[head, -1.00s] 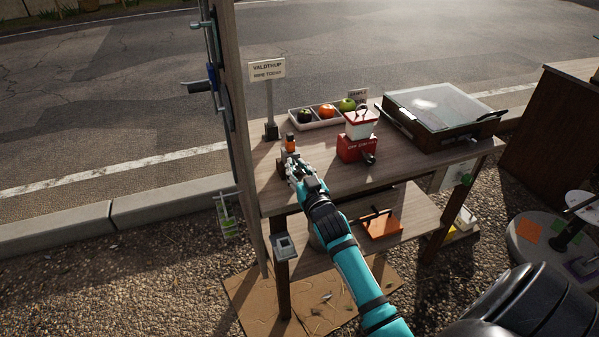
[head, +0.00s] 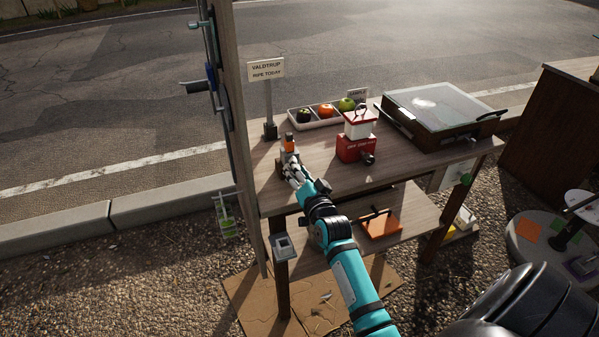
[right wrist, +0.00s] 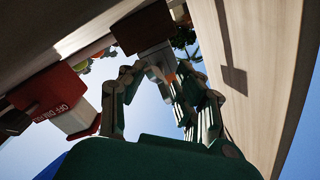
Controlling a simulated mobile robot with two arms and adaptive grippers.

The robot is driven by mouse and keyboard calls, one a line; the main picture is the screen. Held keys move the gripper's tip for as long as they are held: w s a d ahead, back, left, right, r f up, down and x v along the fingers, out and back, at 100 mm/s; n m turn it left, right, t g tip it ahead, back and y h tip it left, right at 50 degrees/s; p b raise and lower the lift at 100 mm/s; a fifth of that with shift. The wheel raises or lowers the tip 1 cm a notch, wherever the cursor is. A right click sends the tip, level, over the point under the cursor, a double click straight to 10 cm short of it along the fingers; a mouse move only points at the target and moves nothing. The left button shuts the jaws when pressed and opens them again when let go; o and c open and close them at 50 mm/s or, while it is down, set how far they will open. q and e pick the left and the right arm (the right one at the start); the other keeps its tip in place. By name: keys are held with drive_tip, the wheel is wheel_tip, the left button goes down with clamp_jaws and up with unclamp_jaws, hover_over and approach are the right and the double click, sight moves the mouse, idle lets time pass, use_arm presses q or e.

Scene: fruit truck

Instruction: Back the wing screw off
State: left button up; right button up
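A small dark wooden block with a grey, orange-banded fitting (head: 288,145) stands at the near-left end of the stall table. My right gripper (head: 291,168) is at its near side, with the arm reaching up from below. In the right wrist view, my right gripper (right wrist: 157,72) has a finger at each side of a grey piece (right wrist: 158,55) under the dark block (right wrist: 143,27). A small orange spot shows near the fingertips. The wing screw itself cannot be made out, and I cannot tell whether the fingers press on anything. My left gripper is not in view.
A red and white dispenser (head: 357,148) stands to the right of my gripper. Behind are a fruit tray (head: 318,124) and a sign (head: 266,69). A glass-topped case (head: 440,107) fills the table's right end. A wooden post (head: 238,130) rises at the left.

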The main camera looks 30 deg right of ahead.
drive_tip(key=p+v, duration=0.3)
drive_tip(key=v, duration=0.4)
drive_tip(key=shift+w, duration=0.1)
idle(0.5)
